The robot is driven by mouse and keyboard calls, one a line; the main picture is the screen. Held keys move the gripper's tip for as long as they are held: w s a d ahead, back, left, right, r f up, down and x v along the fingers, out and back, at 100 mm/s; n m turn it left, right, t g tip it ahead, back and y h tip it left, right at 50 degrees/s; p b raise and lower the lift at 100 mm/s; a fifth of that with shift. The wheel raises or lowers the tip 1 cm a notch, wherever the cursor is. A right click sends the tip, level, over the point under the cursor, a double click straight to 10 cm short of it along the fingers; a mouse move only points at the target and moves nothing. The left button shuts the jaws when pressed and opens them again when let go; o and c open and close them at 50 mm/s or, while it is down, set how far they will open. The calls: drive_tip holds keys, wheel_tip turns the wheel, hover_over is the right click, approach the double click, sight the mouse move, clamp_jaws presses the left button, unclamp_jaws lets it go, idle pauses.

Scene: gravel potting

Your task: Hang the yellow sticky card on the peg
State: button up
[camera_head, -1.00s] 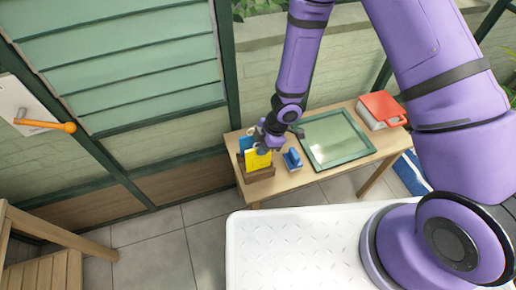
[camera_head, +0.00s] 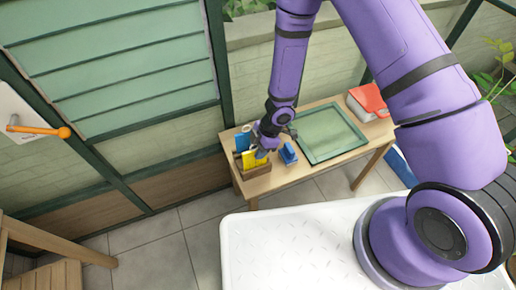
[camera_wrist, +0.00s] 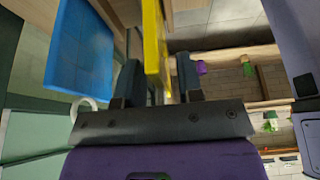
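The yellow sticky card (camera_head: 253,160) stands in a small wooden holder (camera_head: 256,171) at the left end of the wooden table, in front of a blue card (camera_head: 242,141). My gripper (camera_head: 263,150) is at the yellow card and hides part of it. In the wrist view, the yellow card (camera_wrist: 153,40) is nearly edge-on between the two fingers (camera_wrist: 160,80). The fingers look open, with a gap on the card's left. The blue card (camera_wrist: 82,50) is left of them. The orange peg (camera_head: 40,130) sticks out from a white panel on the wall at far left.
A blue object (camera_head: 288,154) stands right of the holder. A green-framed tray (camera_head: 305,150) and a red-topped box (camera_head: 367,101) are further right on the table (camera_head: 335,168). A wooden bench (camera_head: 50,240) is at lower left. The tiled floor between is clear.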

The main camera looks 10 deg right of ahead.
idle(0.4)
drive_tip(key=w+d+r+m+t+h, duration=0.1)
drive_tip(key=w+d+r+m+t, duration=0.2)
drive_tip(key=r, duration=0.6)
drive_tip(key=w+d+r+t+h, duration=0.1)
drive_tip(key=w+d+r, duration=0.25)
drive_tip(key=r, duration=0.45)
drive_tip(key=w+d+r+m+t, duration=0.2)
drive_tip(key=d+r, duration=0.2)
drive_tip(key=r, duration=0.5)
drive_tip(key=s+d+r+m+t+h, duration=0.1)
drive_tip(key=d+r+m+t+h, duration=0.3)
drive_tip(key=d+r, duration=0.6)
drive_tip(key=s+d+r+m+g, duration=0.2)
drive_tip(key=s+r+m, duration=0.35)
drive_tip(key=r, duration=0.35)
drive_tip(key=s+d+r+m, duration=0.1)
drive_tip(key=s+r+m, duration=0.2)
drive_tip(key=s, duration=0.7)
drive_tip(key=s+r+m+g+y, duration=0.1)
drive_tip(key=s+r+m, duration=0.2)
drive_tip(key=s, duration=0.7)
wheel_tip(320, 180, up, 2)
drive_tip(key=shift+d+r+y, duration=0.25)
drive_tip(key=shift+d+y, duration=0.05)
drive_tip(key=shift+d, duration=0.05)
drive_tip(key=shift+o, duration=0.5)
drive_tip(key=shift+s+a+m+g, duration=0.15)
drive_tip(key=shift+s+m+g, duration=0.15)
drive_tip(key=shift+s+m, duration=0.1)
